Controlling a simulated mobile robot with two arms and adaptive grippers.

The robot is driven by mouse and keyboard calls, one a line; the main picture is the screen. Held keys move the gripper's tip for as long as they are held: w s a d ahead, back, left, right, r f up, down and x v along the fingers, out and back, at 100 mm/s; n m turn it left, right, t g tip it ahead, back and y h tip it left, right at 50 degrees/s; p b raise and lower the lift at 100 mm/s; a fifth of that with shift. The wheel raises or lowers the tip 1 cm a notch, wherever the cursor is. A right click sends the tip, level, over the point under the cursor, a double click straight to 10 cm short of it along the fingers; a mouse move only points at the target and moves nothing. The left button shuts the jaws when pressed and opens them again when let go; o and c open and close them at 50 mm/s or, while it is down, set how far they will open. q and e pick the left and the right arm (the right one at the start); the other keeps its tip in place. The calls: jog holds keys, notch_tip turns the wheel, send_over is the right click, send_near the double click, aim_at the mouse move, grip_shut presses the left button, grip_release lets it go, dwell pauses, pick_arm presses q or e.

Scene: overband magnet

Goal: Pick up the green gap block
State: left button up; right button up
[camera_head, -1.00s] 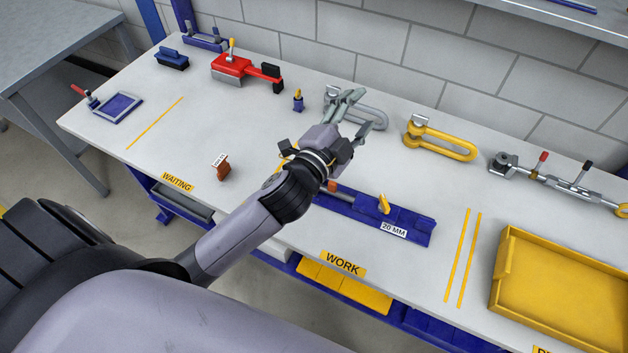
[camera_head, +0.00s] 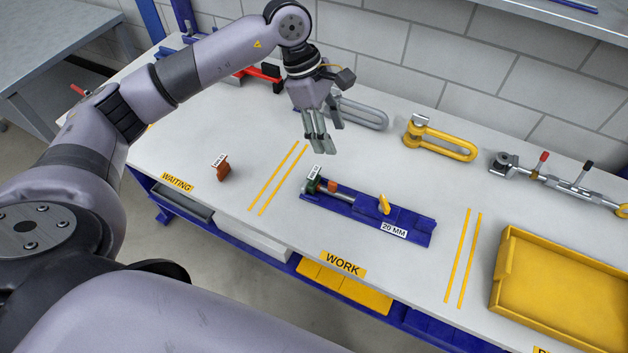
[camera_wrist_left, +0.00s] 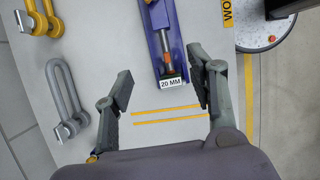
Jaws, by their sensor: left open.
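The green gap block (camera_head: 311,186) sits at the left end of the blue fixture (camera_head: 412,219) in the head view, with a white label on top. In the left wrist view, the open fingers (camera_wrist_left: 160,88) frame the label end of the fixture. My right gripper is not in view.
A brown labelled block (camera_head: 223,171) stands to the left. Grey (camera_head: 365,114) and yellow (camera_head: 445,143) shackles lie behind. A yellow tray (camera_head: 560,290) is at right. Table around the fixture is mostly clear.

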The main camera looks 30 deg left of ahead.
pick_arm(q)
jog(key=a+y, duration=0.2)
jog(key=a, duration=0.4)
jog(key=p, duration=0.4)
send_over(314, 172)
jog(key=a, duration=0.1)
notch_tip(314, 172, down, 11)
jog(key=shift+w+r, duration=0.1)
jog(key=shift+w, duration=0.05)
jog(key=shift+d+f, duration=0.15)
jog(key=shift+f, duration=0.45)
jog(key=f+p, duration=0.2)
jog(key=f, duration=0.1)
jog(key=shift+s+d+f, duration=0.2)
jog(key=shift+d+f, duration=0.05)
jog(key=shift+d, duration=0.1)
jog(key=shift+f, duration=0.45)
grip_shut()
